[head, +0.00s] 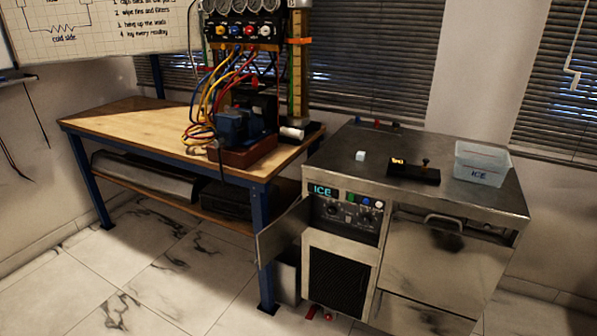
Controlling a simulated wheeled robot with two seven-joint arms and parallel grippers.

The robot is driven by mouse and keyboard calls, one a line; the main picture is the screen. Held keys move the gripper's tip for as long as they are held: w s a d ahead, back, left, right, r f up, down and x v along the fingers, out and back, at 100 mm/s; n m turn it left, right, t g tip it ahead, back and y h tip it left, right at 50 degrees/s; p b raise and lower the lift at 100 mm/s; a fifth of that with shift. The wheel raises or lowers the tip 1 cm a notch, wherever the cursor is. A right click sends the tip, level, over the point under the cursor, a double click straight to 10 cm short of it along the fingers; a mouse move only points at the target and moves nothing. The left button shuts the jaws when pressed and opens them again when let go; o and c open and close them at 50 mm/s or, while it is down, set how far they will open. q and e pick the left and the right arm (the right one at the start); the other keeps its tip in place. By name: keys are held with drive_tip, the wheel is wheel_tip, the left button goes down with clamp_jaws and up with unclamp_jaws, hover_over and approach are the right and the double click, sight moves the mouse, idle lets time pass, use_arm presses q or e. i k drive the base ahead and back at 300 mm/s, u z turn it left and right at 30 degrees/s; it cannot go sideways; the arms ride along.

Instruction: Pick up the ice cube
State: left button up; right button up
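A small pale cube, which looks like the ice cube (361,155), sits on the metal top of the ice machine (335,165), left of a small black device. A translucent bin marked ICE (481,163) stands on the same top at the right. What is inside the bin is hard to make out. Neither of my grippers shows in the head view.
A black device with a knob (414,172) lies between cube and bin. A small metal door (283,243) stands open at the machine's left. A wooden workbench (135,130) holds a pump (240,124) and a gauge rig with hoses (243,30). The floor in front is clear.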

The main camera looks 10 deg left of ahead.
sight(360, 155)
drive_tip(key=z, duration=0.75)
drive_tip(key=k, duration=0.25)
drive_tip(key=u, duration=2.3)
drive_tip(key=i, duration=1.2)
drive_tip(key=z, duration=0.2)
